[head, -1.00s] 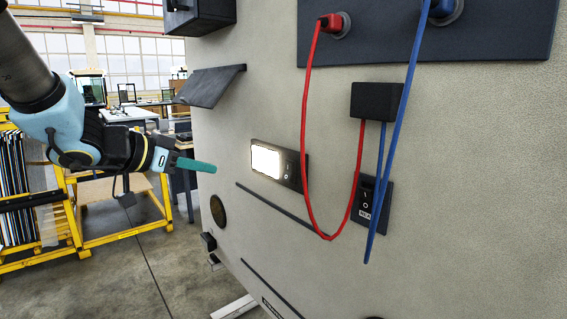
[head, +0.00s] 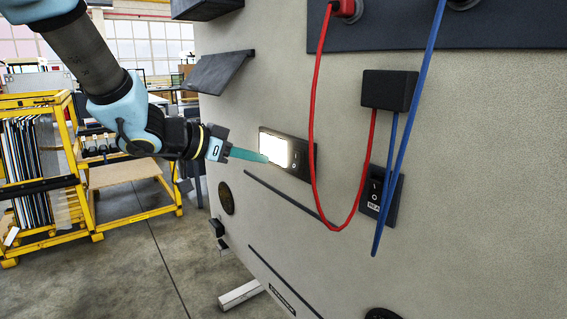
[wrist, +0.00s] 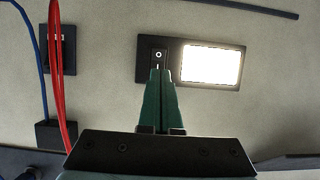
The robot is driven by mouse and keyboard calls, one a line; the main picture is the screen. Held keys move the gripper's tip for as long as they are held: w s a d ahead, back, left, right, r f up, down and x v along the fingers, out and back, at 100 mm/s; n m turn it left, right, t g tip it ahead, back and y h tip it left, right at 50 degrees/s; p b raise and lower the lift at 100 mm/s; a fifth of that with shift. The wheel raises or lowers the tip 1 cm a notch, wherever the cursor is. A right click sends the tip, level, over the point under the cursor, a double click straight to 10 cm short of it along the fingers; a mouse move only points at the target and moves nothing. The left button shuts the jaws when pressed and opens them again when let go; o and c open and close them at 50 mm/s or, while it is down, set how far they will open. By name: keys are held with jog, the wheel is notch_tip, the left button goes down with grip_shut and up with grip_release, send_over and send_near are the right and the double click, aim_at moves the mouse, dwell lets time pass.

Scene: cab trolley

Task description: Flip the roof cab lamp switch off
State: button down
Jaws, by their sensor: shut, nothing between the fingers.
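The roof cab lamp (head: 274,149) is a dark plate on the beige wall with a brightly lit white panel. Its small rocker switch (head: 295,160) sits on the plate beside the panel, right of it in the head view. In the wrist view, the switch (wrist: 158,55) shows a "0" mark at its upper part and lies left of the lit panel (wrist: 211,65). My gripper (head: 265,158) is shut and empty, its green fingers pointing at the lamp plate. In the wrist view, the fingertips (wrist: 159,72) overlap the switch's lower end; I cannot tell whether they touch it.
A red cable (head: 312,130) hangs in a loop just right of the lamp, with a blue cable (head: 407,125) farther right. A second switch (head: 380,196) and a black box (head: 389,90) sit there too. A dark flap (head: 219,72) juts out above left.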

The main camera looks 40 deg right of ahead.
aim_at(293, 167)
jog(key=p+x, duration=0.1)
jog(key=x, duration=0.7)
jog(key=shift+d+f+b, duration=0.15)
jog(key=shift+f+b, duration=0.25)
jog(key=shift+b, duration=0.35)
jog(key=shift+h+b, duration=0.4)
jog(key=shift+d+r+p, duration=0.15)
jog(key=shift+r+p, duration=1)
jog(key=shift+p, duration=0.05)
